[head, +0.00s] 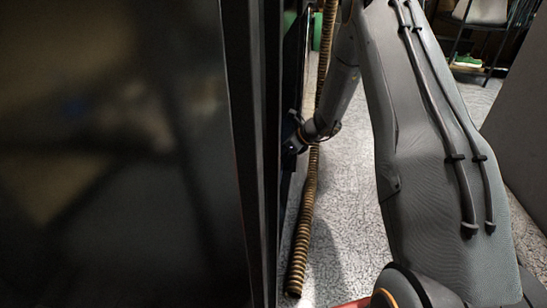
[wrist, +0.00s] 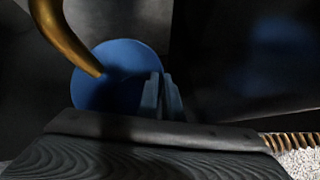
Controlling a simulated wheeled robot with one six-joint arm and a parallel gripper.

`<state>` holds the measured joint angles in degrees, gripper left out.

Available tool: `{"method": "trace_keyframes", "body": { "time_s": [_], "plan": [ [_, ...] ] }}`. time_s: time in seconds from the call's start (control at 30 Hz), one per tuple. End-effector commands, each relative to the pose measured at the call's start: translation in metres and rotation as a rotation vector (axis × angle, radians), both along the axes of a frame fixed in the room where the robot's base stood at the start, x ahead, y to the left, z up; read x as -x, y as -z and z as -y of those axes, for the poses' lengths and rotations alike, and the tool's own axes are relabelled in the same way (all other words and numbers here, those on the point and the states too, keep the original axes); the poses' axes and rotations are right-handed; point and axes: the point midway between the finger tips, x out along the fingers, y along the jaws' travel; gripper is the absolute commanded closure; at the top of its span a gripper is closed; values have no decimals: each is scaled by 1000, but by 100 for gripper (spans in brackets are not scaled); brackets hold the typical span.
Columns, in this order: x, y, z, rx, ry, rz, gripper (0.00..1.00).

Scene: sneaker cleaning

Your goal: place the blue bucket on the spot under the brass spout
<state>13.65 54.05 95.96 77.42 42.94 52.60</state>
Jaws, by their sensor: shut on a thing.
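In the wrist view the blue bucket (wrist: 117,58) is seen from above, its round opening facing the camera. My gripper (wrist: 160,92) is shut on the bucket's right side, at the rim. The brass spout (wrist: 62,35) curves in from the top left, and its tip overlaps the bucket's opening in this view. I cannot tell the height between the spout and the bucket, or whether the bucket rests on anything. The spot under it is hidden. In the head view, a dark panel hides the bucket and the spout, and my gripper is not clearly visible.
A large dark panel (head: 120,150) fills the left of the head view, close to my arm. A ribbed brown hose (head: 303,235) hangs beside its edge down to the grey floor (head: 345,220). A dark rack with a green shoe (head: 467,61) stands at the back right.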

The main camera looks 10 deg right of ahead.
Motion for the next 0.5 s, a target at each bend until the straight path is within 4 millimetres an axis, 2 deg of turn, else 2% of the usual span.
{"method": "trace_keyframes", "body": {
  "time_s": [0.07,0.1,0.17,0.2,0.5],
  "plan": [
    [0,1,0,0,0,0,100],
    [0,1,0,0,0,0,88],
    [0,1,0,0,0,0,77],
    [0,1,0,0,0,0,76],
    [0,-1,0,0,0,0,76]
  ]
}}
